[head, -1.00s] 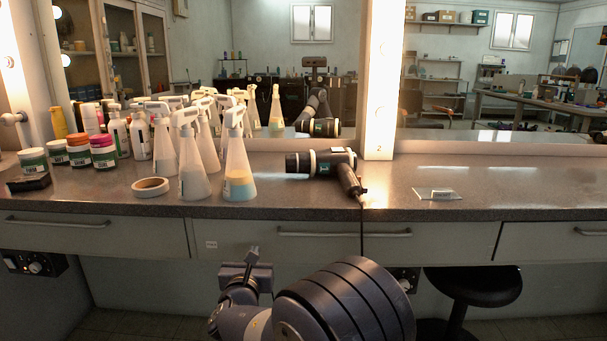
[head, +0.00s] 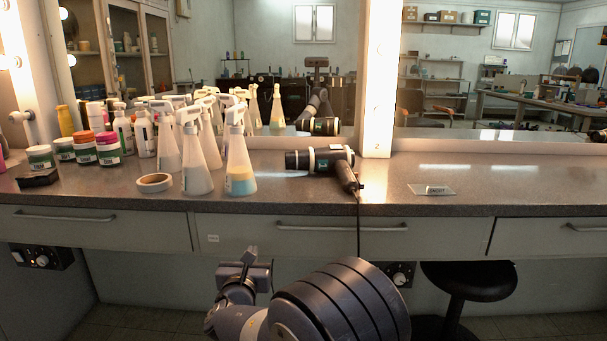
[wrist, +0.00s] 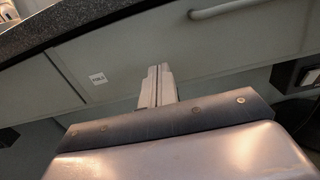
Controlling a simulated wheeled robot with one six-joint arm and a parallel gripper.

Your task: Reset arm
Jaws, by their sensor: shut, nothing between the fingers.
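My gripper (head: 250,257) is low in front of the counter drawers in the head view, below the counter's front edge and apart from everything. In the wrist view my gripper (wrist: 157,70) points toward the drawer fronts, with its fingers together and nothing between them. My arm is folded low at the bottom centre of the head view. The grey counter (head: 300,200) stands beyond it.
Spray bottles (head: 239,165), jars (head: 107,148), a tape roll (head: 154,182) and a hair dryer (head: 322,160) stand or lie on the counter. A small card (head: 432,189) lies at right. A black stool (head: 470,281) is below right. Mirrors line the back.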

